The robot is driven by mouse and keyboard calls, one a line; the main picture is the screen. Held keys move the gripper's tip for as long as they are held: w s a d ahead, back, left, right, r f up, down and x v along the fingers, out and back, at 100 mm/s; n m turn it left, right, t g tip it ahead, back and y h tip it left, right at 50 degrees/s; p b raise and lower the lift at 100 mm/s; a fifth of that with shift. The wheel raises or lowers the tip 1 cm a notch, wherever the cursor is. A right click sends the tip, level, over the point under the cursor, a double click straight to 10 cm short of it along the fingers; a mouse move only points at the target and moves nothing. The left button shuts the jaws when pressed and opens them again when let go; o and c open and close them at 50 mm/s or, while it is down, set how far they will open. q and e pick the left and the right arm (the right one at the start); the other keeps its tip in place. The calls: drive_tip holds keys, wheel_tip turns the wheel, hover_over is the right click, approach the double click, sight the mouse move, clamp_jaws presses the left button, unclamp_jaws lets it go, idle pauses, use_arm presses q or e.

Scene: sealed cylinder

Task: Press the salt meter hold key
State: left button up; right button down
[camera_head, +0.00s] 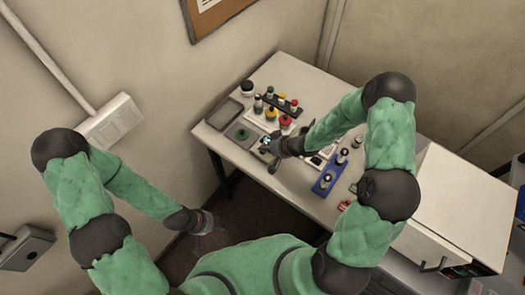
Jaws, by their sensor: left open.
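A small device that looks like the salt meter (258,153) lies on the white table (222,152), partly covered by my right gripper. Its hold key is too small to make out. My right gripper (268,154) is low over the table at this device; whether it touches is not clear, nor is its jaw opening. My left gripper (208,232) hangs open and empty below and in front of the table's left end, away from the device.
A grey tray (224,114) and a green round item (241,134) lie left of the device. Several coloured-cap bottles and a dark rack (281,104) stand behind it. A blue rack (325,181) and a white box-like appliance (455,205) stand to the right.

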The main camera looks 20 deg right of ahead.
drive_tip(key=shift+f, duration=0.15)
idle(0.5)
drive_tip(key=shift+r+p, duration=0.8)
wheel_tip(320, 180, up, 5)
drive_tip(key=p, duration=0.5)
idle(0.7)
